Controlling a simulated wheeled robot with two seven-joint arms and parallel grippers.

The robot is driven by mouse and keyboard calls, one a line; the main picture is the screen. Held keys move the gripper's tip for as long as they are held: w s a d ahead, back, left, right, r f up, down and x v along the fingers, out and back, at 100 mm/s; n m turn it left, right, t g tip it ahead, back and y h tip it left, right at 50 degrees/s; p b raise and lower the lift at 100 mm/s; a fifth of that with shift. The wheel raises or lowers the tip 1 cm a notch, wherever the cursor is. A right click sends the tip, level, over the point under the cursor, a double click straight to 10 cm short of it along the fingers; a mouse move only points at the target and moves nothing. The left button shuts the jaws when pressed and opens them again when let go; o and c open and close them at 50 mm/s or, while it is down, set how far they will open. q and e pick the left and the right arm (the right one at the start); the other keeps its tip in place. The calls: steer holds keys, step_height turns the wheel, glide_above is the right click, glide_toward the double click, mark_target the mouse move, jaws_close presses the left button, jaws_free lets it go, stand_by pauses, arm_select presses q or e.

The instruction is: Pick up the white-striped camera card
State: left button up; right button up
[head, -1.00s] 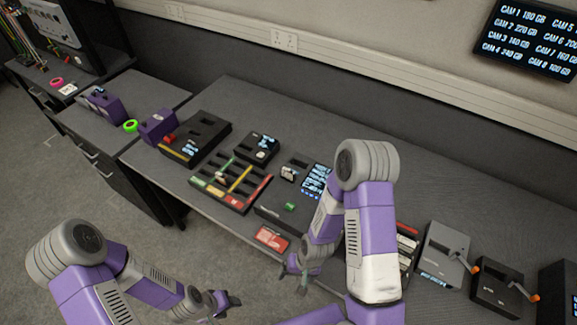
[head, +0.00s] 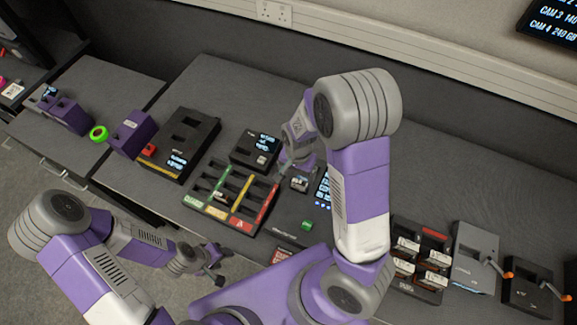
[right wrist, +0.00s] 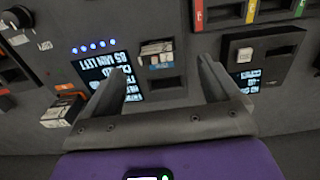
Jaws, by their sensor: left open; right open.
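A small pale card (right wrist: 157,50) with a banded top stands in a slot of the dark device with a lit screen (right wrist: 105,68). In the head view this card (head: 300,183) is partly hidden by my right gripper; I cannot be sure of a white stripe. My right gripper (right wrist: 168,75) is open and empty, its fingers pointing toward the card from either side, with no visible contact. In the head view my right gripper (head: 287,172) is over the device's back left part. My left gripper (head: 216,264) is open and empty near the table's front edge.
A sorting tray (head: 222,205) with coloured strips lies left of the device, a small screened box (head: 255,148) behind it. A rack of pale cards (head: 420,262) and two crank boxes (head: 474,258) stand at right. The back of the table is clear.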

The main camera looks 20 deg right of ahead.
mark_target(299, 182)
steer(key=f, duration=0.5)
steer(key=d+f+b, duration=0.1)
steer(key=f, duration=0.1)
steer(key=shift+f, duration=0.25)
steer(key=shift+s+a, duration=0.1)
steer(key=shift+s, duration=0.05)
steer(key=shift+c, duration=0.4)
steer(key=c, duration=1)
